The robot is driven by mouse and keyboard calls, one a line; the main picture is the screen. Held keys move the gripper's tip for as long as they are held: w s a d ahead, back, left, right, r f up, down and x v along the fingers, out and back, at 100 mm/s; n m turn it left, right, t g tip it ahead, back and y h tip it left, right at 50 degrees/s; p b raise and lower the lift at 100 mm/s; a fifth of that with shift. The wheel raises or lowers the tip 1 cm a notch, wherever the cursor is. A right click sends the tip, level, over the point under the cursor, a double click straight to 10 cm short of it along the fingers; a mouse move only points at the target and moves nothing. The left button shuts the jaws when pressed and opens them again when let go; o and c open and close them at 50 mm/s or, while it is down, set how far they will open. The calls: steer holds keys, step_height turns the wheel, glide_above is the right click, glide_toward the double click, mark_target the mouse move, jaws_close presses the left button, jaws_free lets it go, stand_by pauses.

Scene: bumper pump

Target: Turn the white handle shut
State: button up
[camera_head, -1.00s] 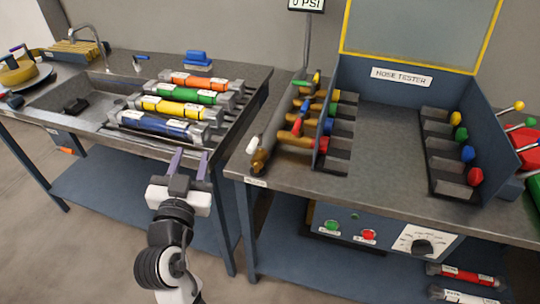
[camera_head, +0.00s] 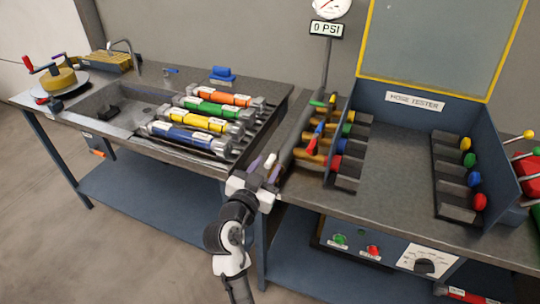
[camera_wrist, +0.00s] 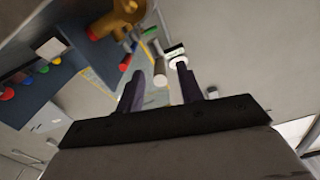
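The white handle (camera_head: 270,160) is a small pale cylinder at the front left corner of the hose tester bench. My gripper (camera_head: 264,169) is at that corner, with its purple fingers on either side of the handle in the picture. In the wrist view the white handle (camera_wrist: 160,81) shows between the two spread fingers (camera_wrist: 160,70), with gaps to both. My gripper is open and holds nothing. A brass valve (camera_wrist: 122,17) shows at the top of the wrist view. In the head view my gripper hides the lower part of the handle and its valve.
Several brass valves with coloured handles (camera_head: 318,141) line the pipe just right of my gripper. The hose tester box (camera_head: 414,101) stands behind. A gauge with a 0 PSI sign (camera_head: 327,29) rises on a pole. Coloured hoses (camera_head: 190,137) lie on the left bench.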

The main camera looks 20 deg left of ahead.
steer(key=shift+w+p, duration=0.35)
steer(key=shift+w, duration=1.1)
steer(key=shift+c, duration=0.4)
jaws_close()
